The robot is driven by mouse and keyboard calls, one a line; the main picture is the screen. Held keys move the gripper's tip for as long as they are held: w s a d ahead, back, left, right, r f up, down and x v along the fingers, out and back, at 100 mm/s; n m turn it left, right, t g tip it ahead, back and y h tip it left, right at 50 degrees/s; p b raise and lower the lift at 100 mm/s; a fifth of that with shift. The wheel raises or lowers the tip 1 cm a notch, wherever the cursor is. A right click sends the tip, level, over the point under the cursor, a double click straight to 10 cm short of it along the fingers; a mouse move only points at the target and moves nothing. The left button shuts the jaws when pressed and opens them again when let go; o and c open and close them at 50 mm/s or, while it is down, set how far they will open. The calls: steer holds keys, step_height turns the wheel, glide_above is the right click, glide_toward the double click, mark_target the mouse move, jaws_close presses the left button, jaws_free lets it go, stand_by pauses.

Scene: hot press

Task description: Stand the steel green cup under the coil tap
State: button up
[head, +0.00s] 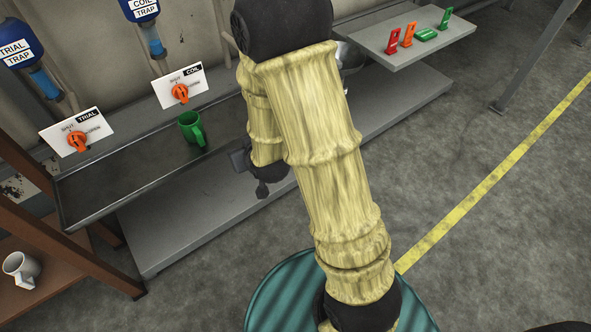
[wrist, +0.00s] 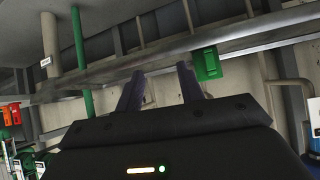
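The green cup (head: 189,128) stands upright on the long dark tray (head: 105,189), in front of and a little right of the coil tap's orange handle (head: 180,93). Its handle faces right and toward me. My gripper (head: 240,160) is to the right of the cup and apart from it, partly hidden by my arm. In the wrist view my gripper (wrist: 160,84) has its two fingers spread with nothing between them. I cannot tell where the coil outlet ends.
The trial tap's orange handle (head: 77,141) is at the left. The blue coil trap (head: 140,8) and trial trap (head: 16,47) hang above. A white mug (head: 21,268) sits on a brown shelf at lower left. Red, orange and green pieces stand on a grey shelf (head: 400,52) at upper right.

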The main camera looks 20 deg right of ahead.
steer(key=s+d+r+g, duration=0.3)
steer(key=s+d, duration=0.1)
steer(key=s, duration=0.3)
steer(key=s+d+r+m+g+h, duration=0.1)
steer(key=s+d+r+g, duration=0.2)
steer(key=s, duration=0.5)
steer(key=shift+d+r+g, duration=0.25)
steer(key=shift+d+g, duration=0.1)
steer(key=shift+g, duration=0.45)
stand_by(0.8)
